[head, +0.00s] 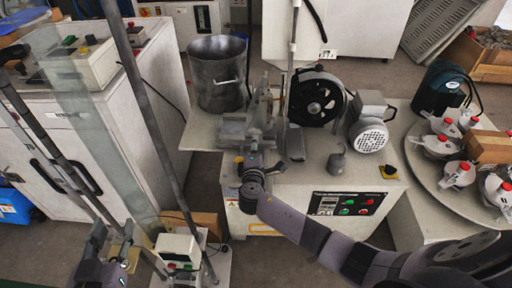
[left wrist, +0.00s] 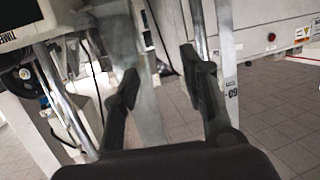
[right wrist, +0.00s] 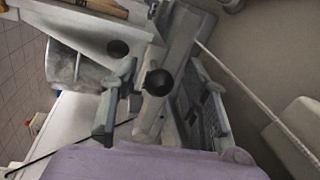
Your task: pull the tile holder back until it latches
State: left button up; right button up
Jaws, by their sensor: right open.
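The tile holder appears to be the grey metal slide assembly (head: 236,128) on the white machine's bench in the head view. In the right wrist view a black round knob (right wrist: 158,82) sits on a grey bar (right wrist: 150,118). My right gripper (right wrist: 162,98) is open, with one finger on each side of the knob and bar. I cannot tell if either finger touches them. In the head view the right arm reaches in from the right and partly hides the holder's front. My left gripper (left wrist: 160,78) is open and empty, low at the left beside a stand.
A metal bucket (head: 217,75) stands behind the holder, and a black wheel (head: 318,97) and motor (head: 367,136) are to its right. A control panel (head: 345,204) faces forward. A round table (head: 425,175) carries several white jars. Upright posts rise near my left arm.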

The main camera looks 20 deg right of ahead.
jog(key=shift+s, duration=0.1)
jog(key=v, duration=1.2)
jog(key=shift+d, duration=0.1)
